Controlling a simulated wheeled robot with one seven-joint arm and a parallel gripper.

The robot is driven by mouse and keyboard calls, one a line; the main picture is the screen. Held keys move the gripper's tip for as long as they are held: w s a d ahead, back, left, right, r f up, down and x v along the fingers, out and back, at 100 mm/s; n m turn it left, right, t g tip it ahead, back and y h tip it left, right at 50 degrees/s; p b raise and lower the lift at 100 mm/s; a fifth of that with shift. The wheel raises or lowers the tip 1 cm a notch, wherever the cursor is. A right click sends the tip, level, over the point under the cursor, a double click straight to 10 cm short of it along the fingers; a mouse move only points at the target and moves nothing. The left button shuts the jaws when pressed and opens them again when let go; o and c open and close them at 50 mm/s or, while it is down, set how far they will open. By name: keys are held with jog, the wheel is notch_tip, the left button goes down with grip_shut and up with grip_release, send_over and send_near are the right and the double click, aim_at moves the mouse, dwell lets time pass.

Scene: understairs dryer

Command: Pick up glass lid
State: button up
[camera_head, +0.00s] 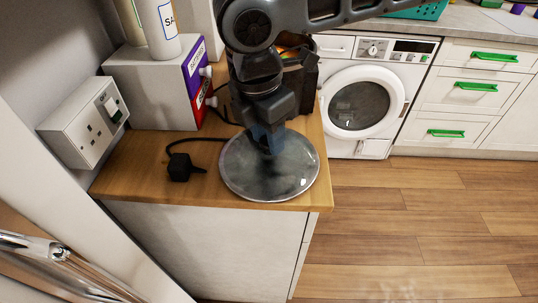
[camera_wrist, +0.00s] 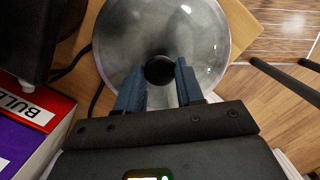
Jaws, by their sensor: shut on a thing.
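The glass lid (camera_head: 285,175) is round, clear and grey-rimmed, at the front of the wooden counter in the head view. It fills the upper middle of the wrist view (camera_wrist: 205,30), with its round black knob (camera_wrist: 159,70) at the centre. My gripper (camera_head: 268,145) comes down over the middle of the lid. Its blue fingers (camera_wrist: 158,85) stand on either side of the knob in the wrist view, shut on it. In the head view the knob is hidden by my gripper. I cannot tell whether the lid touches the counter.
A black plug (camera_head: 181,168) with its cable lies left of the lid on the wooden counter (camera_head: 135,180). Behind are purple and red box files (camera_head: 196,85) and a dark container (camera_head: 300,82). A wall socket (camera_head: 90,125) is at left. Open floor (camera_head: 420,220) lies right.

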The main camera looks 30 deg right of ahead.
grip_shut()
jog(key=shift+r, duration=0.15)
